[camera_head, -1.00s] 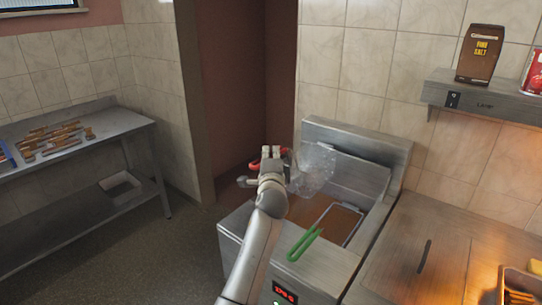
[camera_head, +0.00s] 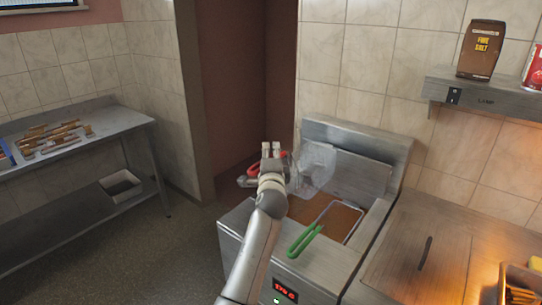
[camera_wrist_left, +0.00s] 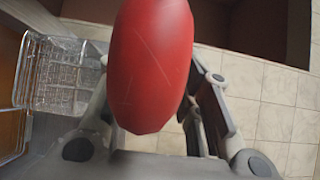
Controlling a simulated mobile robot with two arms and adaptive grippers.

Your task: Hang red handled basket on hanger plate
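My left gripper (camera_head: 270,151) is above the left back part of the fryer. It is closed around the red handle (camera_head: 253,167) of a wire basket. The red handle (camera_wrist_left: 153,65) fills the middle of the left wrist view, between the fingers. The wire mesh of the red handled basket (camera_head: 316,164) hangs in the air to the right of the gripper, in front of the fryer's raised back panel (camera_head: 350,133). The mesh also shows at left in the wrist view (camera_wrist_left: 58,78). I cannot clearly make out the hanger plate; it may be that back panel. My right gripper is out of view.
A second basket with a green handle (camera_head: 304,241) sits in the fryer oil (camera_head: 327,216). A shelf (camera_head: 490,99) with a salt package (camera_head: 481,49) is on the right wall. A steel counter (camera_head: 425,260) is at right, and a side table (camera_head: 110,125) at left.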

